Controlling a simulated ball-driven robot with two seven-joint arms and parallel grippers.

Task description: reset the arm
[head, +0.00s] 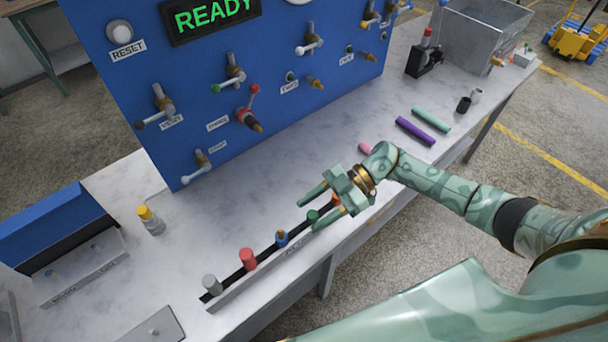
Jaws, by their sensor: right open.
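My right arm comes in from the lower right over the white bench. Its green gripper (310,213) is open, with its two fingers apart and pointing left. It is over the bench's front part, by the right end of a dark rack (228,287) that holds several coloured plugs. A green plug (312,216) shows close to the lower finger; I cannot tell whether they touch. I see nothing held between the fingers. My left gripper is out of view.
A purple cylinder (415,131) and a mint cylinder (431,119) lie to the right. A yellow-capped bottle (151,220) stands left.

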